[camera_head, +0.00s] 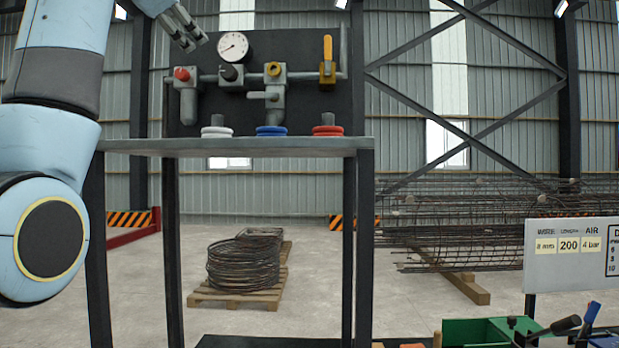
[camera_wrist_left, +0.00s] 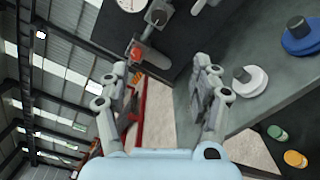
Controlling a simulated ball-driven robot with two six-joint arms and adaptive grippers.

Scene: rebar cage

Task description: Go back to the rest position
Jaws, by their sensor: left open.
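My left gripper (camera_head: 185,28) hangs at the upper left of the head view, in front of the dark panel's upper left corner. Its fingers also show in the left wrist view (camera_wrist_left: 160,95), spread apart with nothing between them. The left arm is raised along the left edge of the head view. My right gripper is in neither view.
A panel (camera_head: 300,95) with a gauge (camera_head: 233,46) and yellow-handled valve (camera_head: 327,62) stands behind a shelf (camera_head: 300,146). White (camera_head: 216,132), blue (camera_head: 271,131) and red (camera_head: 328,131) discs sit on it.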

